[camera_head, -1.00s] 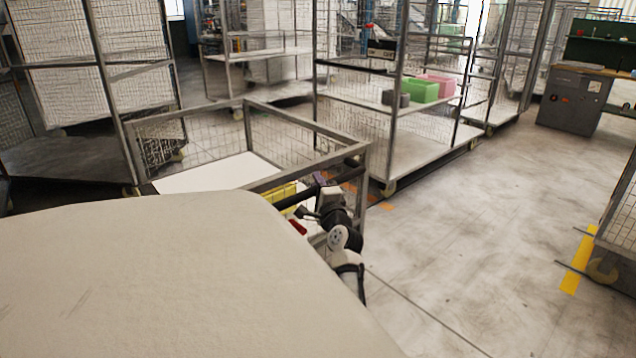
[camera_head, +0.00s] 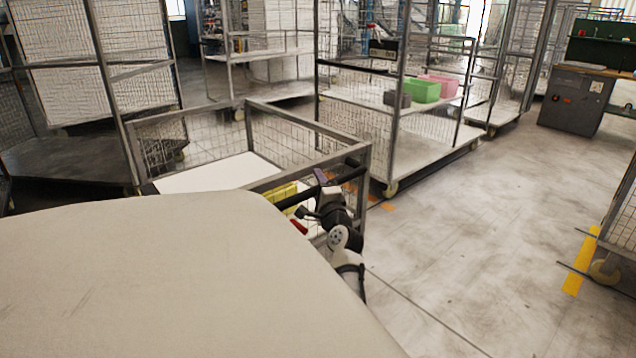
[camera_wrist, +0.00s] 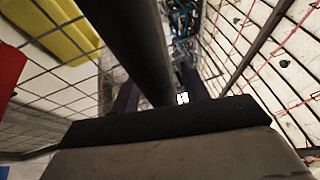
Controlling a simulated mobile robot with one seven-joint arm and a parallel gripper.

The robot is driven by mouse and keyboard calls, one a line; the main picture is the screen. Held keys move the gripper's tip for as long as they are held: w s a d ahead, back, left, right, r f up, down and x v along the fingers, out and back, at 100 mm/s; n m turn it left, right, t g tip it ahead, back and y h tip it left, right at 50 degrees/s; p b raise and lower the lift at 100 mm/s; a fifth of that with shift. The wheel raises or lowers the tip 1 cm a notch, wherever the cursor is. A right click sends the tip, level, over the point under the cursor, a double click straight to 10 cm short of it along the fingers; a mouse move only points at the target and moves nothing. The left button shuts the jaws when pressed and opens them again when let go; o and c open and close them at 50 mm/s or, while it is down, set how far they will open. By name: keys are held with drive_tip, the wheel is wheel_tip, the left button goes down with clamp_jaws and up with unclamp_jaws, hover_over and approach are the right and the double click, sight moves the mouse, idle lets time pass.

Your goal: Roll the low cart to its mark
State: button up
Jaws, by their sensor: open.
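The low cart (camera_head: 320,155) is a grey metal frame with low mesh sides and a white load bed, directly ahead of me. Its dark push bar (camera_head: 346,158) runs along the near side. My gripper (camera_head: 322,178) is at this bar, partly hidden by my wrist. In the wrist view the bar (camera_wrist: 128,40) passes between the two dark fingers of my open gripper (camera_wrist: 160,95); contact is unclear. A yellow object (camera_head: 284,196) sits inside the cart near the bar. Orange floor marks (camera_head: 387,206) show just right of the cart.
A tall mesh cart (camera_head: 400,150) holding green (camera_head: 420,91) and pink boxes stands close behind, to the right. Another tall cage (camera_head: 110,90) stands at left. A yellow floor strip (camera_head: 573,282) lies by a cart at the right edge. The floor (camera_head: 470,230) at centre right is clear.

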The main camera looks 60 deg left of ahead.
drive_tip(key=shift+d, duration=0.1)
drive_tip(key=v, duration=1.3)
drive_tip(key=shift+d+b, duration=0.3)
drive_tip(key=shift+b, duration=0.15)
drive_tip(key=shift+s+f, duration=0.1)
